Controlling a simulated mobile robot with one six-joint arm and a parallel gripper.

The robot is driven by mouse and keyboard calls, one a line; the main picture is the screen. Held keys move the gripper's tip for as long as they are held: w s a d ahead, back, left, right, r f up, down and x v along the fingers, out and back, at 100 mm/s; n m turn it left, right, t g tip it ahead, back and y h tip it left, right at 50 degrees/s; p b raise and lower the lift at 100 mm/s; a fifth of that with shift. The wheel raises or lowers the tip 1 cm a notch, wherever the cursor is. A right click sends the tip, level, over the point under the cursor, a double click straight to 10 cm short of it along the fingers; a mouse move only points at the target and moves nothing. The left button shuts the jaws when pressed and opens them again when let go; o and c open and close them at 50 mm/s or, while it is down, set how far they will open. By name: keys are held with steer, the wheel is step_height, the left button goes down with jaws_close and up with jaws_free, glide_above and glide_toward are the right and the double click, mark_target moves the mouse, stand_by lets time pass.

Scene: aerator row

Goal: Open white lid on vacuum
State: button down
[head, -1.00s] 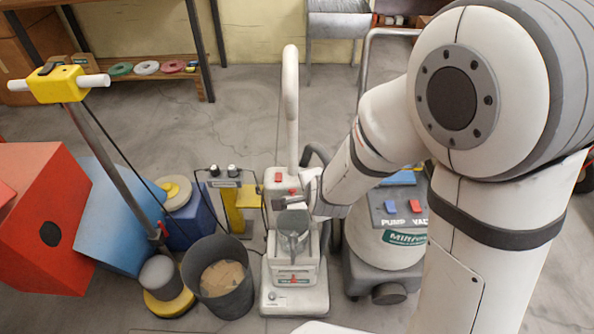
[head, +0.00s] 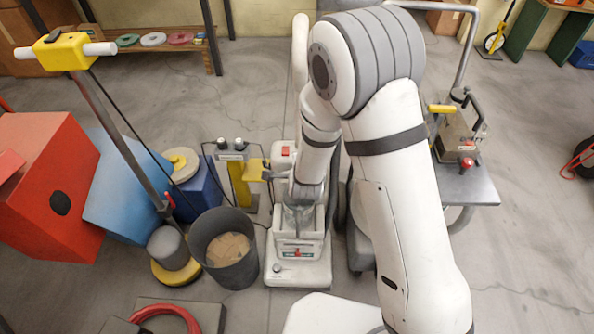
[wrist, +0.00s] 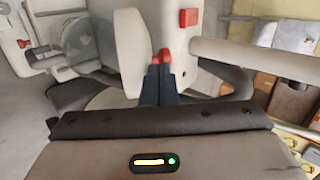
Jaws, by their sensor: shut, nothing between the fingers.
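The white upright vacuum (head: 298,274) stands on the floor in the middle of the head view, with a clear grey canister (head: 299,219) on its front. In the wrist view its body (wrist: 205,75) carries a red switch (wrist: 189,17). A white lid-like panel (wrist: 131,48) stands out near the canister (wrist: 82,45); I cannot tell how far open it is. My gripper (wrist: 160,58) is shut and empty, its red-tipped fingers close to the right side of that panel. Contact is unclear. In the head view my arm hides the fingertips and part of the vacuum.
A dark bin (head: 222,250) stands just left of the vacuum, with a yellow-handled floor machine (head: 72,48) beyond it. A larger wheeled machine (head: 362,245) stands close on the right, partly behind my arm.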

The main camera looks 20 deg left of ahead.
steer(key=shift+w+f, duration=0.3)
steer(key=shift+r, duration=0.1)
steer(key=shift+w+a+r+g+p, duration=0.15)
steer(key=shift+w+r+g+p, duration=0.25)
steer(key=shift+p, duration=0.25)
steer(key=shift+w+a+r+p, duration=0.25)
steer(key=shift+w+a+p, duration=0.05)
steer(key=shift+p, duration=0.4)
steer(key=shift+w+f+g, duration=0.15)
steer(key=shift+f+g, duration=0.05)
steer(key=shift+g, duration=0.2)
steer(key=shift+w+d+f, duration=0.1)
steer(key=shift+d+f, duration=0.1)
steer(key=s+f+p+v, duration=0.1)
steer(key=v, duration=0.9)
steer(key=shift+p, duration=0.35)
